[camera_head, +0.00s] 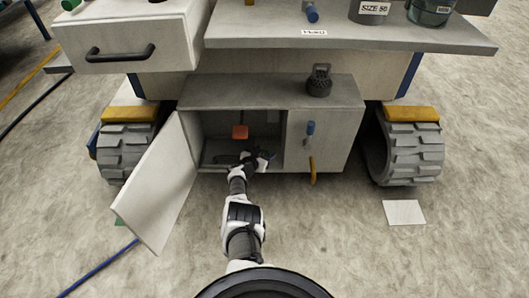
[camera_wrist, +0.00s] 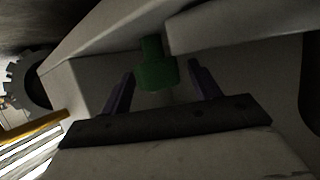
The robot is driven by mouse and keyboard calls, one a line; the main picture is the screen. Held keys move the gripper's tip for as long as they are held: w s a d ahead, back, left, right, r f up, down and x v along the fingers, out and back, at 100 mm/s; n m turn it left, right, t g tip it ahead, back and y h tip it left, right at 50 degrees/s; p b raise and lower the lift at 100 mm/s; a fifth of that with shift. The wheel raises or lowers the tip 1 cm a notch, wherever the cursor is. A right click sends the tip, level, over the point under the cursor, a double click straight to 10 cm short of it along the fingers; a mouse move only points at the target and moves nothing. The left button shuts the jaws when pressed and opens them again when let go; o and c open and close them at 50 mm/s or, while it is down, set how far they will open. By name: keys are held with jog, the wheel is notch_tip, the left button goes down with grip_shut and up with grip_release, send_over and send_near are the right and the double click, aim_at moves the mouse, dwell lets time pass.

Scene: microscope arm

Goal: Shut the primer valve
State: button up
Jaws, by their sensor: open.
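No label that I can read marks the primer valve. A green knob-like part (camera_wrist: 157,68) shows in the wrist view, between the fingers of my gripper (camera_wrist: 161,74) or just beyond them; I cannot tell if they touch it. The fingers are apart, with nothing clamped between them. In the head view my gripper (camera_head: 262,158) reaches into the open left compartment of the low grey cabinet (camera_head: 262,92); its fingers are hard to make out there. An orange block-like part (camera_head: 240,132) sits above it inside. The green part cannot be made out inside the compartment in the head view.
The cabinet's white door (camera_head: 158,190) hangs open to the left of my arm. The closed right side carries a blue knob (camera_head: 310,128) and a yellow handle (camera_head: 313,170). A dark weight-like object (camera_head: 319,80) stands on top. Treaded wheels (camera_head: 408,150) flank the cabinet.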

jog(key=p+v, duration=1.2)
jog(key=v, duration=0.1)
jog(key=shift+p, duration=0.35)
jog(key=shift+a, duration=0.1)
